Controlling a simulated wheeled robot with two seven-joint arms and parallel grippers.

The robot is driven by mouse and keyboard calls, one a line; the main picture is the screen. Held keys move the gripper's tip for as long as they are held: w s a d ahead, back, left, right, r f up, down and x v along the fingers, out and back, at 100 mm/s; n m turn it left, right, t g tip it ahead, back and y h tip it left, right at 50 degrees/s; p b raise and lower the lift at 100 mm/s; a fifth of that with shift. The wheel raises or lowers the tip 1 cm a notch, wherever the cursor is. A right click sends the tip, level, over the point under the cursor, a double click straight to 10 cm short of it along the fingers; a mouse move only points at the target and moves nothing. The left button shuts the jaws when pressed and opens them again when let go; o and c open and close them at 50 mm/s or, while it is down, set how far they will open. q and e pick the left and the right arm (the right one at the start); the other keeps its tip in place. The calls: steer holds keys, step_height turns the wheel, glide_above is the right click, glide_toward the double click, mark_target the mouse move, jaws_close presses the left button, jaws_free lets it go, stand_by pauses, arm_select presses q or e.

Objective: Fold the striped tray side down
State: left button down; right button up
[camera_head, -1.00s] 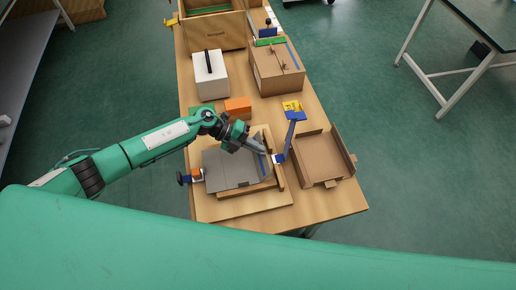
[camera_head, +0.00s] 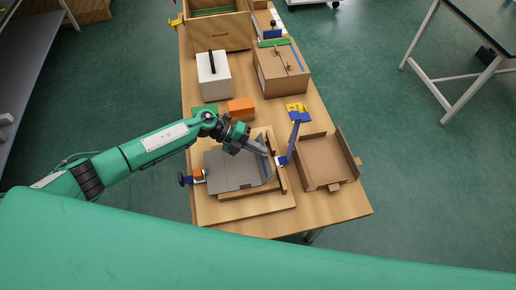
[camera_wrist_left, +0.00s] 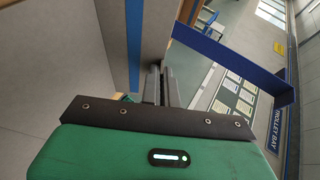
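The grey tray (camera_head: 232,170) lies on a wooden board on the bench. Its right side, the striped side (camera_head: 266,171), carries a blue stripe and stands up at a tilt; in the left wrist view the blue stripe (camera_wrist_left: 134,45) runs down a grey panel left of the fingers. My left gripper (camera_head: 266,153) is at the far end of this side, close to its edge; contact is unclear. Its fingers (camera_wrist_left: 160,85) look closed together, with nothing clearly between them. My right gripper is not in view.
An orange block (camera_head: 241,109) and a white box (camera_head: 214,76) stand behind.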

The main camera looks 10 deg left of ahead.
arm_select(q)
steer(key=c, duration=1.6)
jaws_free()
steer(key=shift+c, duration=0.2)
steer(key=shift+a+r, duration=0.15)
steer(key=shift+a, duration=0.4)
steer(key=b+v, duration=0.4)
steer(key=v, duration=0.8)
steer(key=shift+a+r, duration=0.2)
steer(key=shift+r, duration=0.1)
